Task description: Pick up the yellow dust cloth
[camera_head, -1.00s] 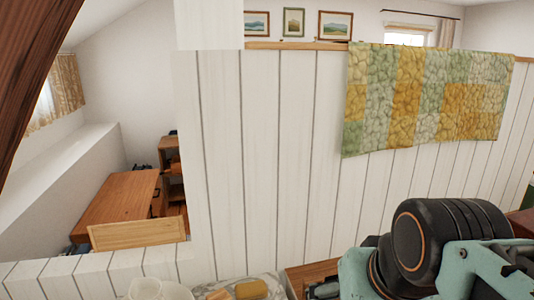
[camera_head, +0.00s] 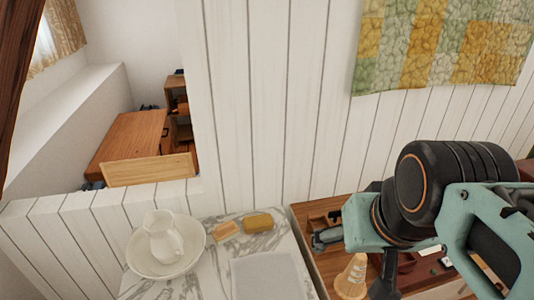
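A small folded yellow piece (camera_head: 258,221), which looks like the dust cloth, lies at the back of a marble top (camera_head: 210,275) against the white panelled wall. A paler tan block (camera_head: 226,230) lies just left of it. My arm shows at the right, teal and black, over a wooden surface to the right of the marble top.
A white pitcher (camera_head: 162,240) stands in a basin (camera_head: 137,262) to the left. A pale flat sheet (camera_head: 265,276) lies in front of the cloth. A wooden surface (camera_head: 300,214) with small items and a tan cone (camera_head: 351,277) adjoin at the right. A quilt (camera_head: 430,55) hangs above.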

